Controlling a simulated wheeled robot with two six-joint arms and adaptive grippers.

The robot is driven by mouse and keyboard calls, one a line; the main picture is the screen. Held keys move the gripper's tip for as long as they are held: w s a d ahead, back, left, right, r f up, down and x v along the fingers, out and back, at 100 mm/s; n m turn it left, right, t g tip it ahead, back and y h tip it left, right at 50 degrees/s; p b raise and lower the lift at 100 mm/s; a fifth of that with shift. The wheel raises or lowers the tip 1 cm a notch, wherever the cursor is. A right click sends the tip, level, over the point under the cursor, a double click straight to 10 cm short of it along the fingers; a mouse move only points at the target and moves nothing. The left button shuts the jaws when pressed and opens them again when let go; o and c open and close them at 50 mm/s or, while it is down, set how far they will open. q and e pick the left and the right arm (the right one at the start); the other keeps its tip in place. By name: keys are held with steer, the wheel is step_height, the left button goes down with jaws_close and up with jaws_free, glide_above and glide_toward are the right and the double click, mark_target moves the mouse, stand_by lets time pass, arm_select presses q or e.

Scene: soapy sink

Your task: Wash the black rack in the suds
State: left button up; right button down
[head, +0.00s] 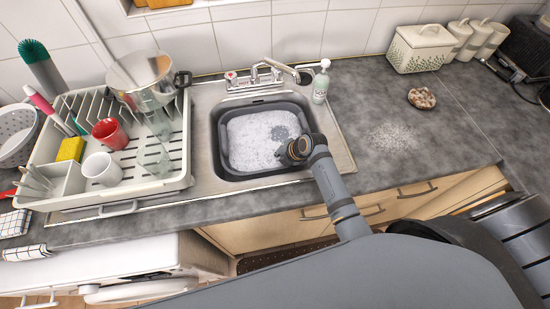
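A dark grey tub (225,160) sits in the steel sink, with white suds (250,138) filling it. The suds have a thinner, greyer patch towards the right. My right gripper (294,153) is over the tub's right side, pointing down at the suds. Its fingers are hidden by its own wrist and possibly by the foam, so I cannot tell whether it is open or shut. I cannot make out the black rack; it may be under the suds or behind my gripper. My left gripper is not in view.
A cream dish drainer (120,194) with mugs, glasses and a steel pot (140,75) stands left of the sink. A tap (265,75) and a soap bottle (321,82) are behind it. The right counter has a whitish speckled patch (393,138), a brown scrubber (421,98) and free room.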

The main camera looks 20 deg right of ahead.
steer(key=shift+f, duration=0.45)
steer(key=shift+s+d, duration=0.15)
steer(key=shift+d, duration=1.65)
steer(key=shift+a+p, duration=0.3)
steer(key=shift+a, duration=1.55)
steer(key=shift+d, duration=1.85)
steer(key=shift+a, duration=1.85)
steer(key=shift+d, duration=1.85)
steer(key=shift+a, duration=0.1)
